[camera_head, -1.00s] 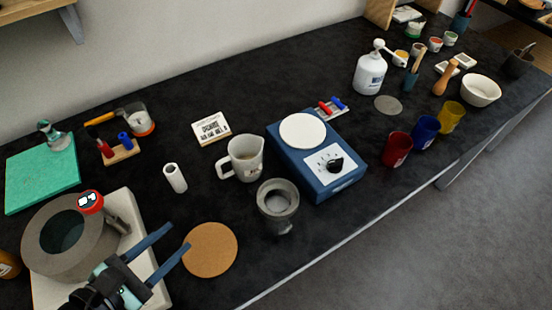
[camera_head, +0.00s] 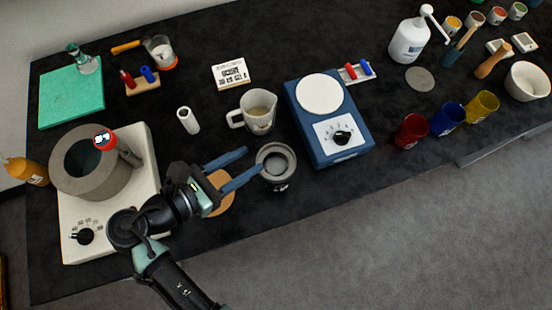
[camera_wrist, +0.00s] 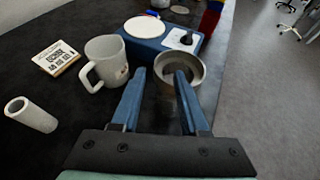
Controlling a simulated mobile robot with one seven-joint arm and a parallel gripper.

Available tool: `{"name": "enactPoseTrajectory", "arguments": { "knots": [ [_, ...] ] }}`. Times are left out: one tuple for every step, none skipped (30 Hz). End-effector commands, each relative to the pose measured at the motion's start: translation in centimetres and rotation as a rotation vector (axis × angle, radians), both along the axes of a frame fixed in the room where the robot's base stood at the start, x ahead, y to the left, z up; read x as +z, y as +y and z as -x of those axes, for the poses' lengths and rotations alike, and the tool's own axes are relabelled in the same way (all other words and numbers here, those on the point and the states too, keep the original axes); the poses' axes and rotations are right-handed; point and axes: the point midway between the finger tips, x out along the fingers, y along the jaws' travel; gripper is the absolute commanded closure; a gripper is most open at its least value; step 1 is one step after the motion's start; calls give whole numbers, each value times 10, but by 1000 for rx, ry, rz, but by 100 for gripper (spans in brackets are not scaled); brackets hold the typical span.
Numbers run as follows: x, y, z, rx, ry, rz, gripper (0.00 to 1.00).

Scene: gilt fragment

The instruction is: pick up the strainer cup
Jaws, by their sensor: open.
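The strainer cup is most likely the grey metal cup (camera_head: 276,165) with a wide rim, standing on the dark bench in front of the white mug. My gripper (camera_head: 246,162) is open, with its two blue fingers pointing right toward this cup, the tips close to its left side. In the wrist view the cup (camera_wrist: 190,68) sits just beyond the fingertips (camera_wrist: 168,72), and the right finger covers part of its bowl. I cannot tell whether the fingers touch it. Nothing is held.
A white mug (camera_head: 257,110) and a blue hotplate (camera_head: 332,150) stand close behind and right of the cup. A cork disc (camera_head: 222,200) lies under my gripper. A white stirrer with a grey ring (camera_head: 110,215) is at left. The bench's front edge is near.

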Motion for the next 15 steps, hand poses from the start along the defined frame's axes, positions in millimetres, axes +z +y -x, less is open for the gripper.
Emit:
{"name": "enactPoseTrajectory", "arguments": {
  "knots": [
    [-1,-4,-3,-3,1,1,56],
    [-2,-6,-6,-3,1,1,56],
    [-4,-10,-9,-4,1,1,56],
    [-5,-13,-13,-4,1,1,56],
    [-7,-16,-16,-5,1,1,56],
    [-9,-20,-21,-4,0,0,56],
    [-12,-23,-23,-4,0,1,56],
    [-13,-26,-26,-4,0,1,56],
    [-15,-29,-28,-3,0,0,56],
    [-16,-31,-30,-3,-1,-1,56],
    [-17,-32,-31,-3,-1,-1,56],
    [-18,-33,-32,-3,-1,-1,56],
    [-18,-34,-33,-2,-1,-1,56],
    [-19,-34,-33,-2,0,-2,56],
    [-19,-34,-33,-1,-1,-2,56]
  ]
}}
